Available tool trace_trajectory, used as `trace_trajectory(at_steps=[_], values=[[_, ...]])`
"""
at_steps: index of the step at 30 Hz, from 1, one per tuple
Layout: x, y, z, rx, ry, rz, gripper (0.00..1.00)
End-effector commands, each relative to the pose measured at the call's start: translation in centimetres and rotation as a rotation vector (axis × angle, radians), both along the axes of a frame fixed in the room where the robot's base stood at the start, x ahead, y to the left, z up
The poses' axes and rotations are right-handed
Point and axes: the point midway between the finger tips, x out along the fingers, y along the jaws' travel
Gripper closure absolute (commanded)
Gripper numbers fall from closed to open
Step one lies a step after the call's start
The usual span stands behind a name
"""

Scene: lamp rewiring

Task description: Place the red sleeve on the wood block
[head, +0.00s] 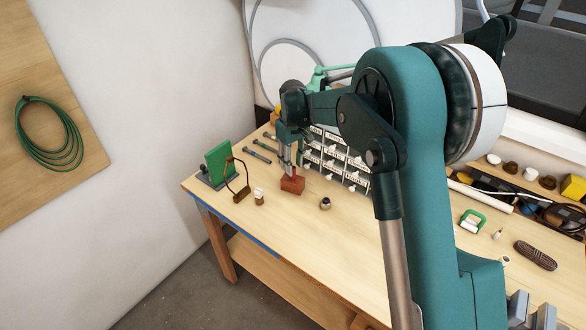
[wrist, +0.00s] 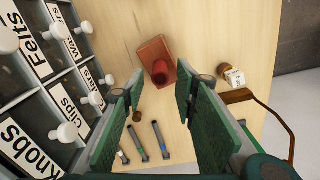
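The wood block (head: 292,186) is a reddish-brown block on the bench, left of the drawer cabinet; it also shows in the wrist view (wrist: 152,49). The red sleeve (wrist: 160,73) is a short red cylinder that appears to stand on the block's top; it shows as a small red bit in the head view (head: 295,172). My gripper (wrist: 159,84) is open, its green-padded fingers apart on either side of the sleeve with gaps on both sides. In the head view my gripper (head: 289,171) points down just above the block. The sleeve's lower end is hard to make out.
The white-labelled drawer cabinet (head: 335,157) stands close to the right. A small white-topped piece (head: 259,197), a brown wire bracket (head: 240,193) and a green panel (head: 218,162) stand to the left. Several slim tools (wrist: 142,143) lie behind. The bench front is mostly clear.

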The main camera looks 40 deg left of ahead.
Motion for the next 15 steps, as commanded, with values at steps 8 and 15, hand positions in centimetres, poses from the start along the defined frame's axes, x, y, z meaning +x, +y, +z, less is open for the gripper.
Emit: trace_trajectory(at_steps=[8, 15], values=[[0.0, 0.0, 4.6, 0.000, 0.000, 0.000, 0.71], [0.0, 0.0, 7.8, 0.000, 0.000, 0.000, 0.71]])
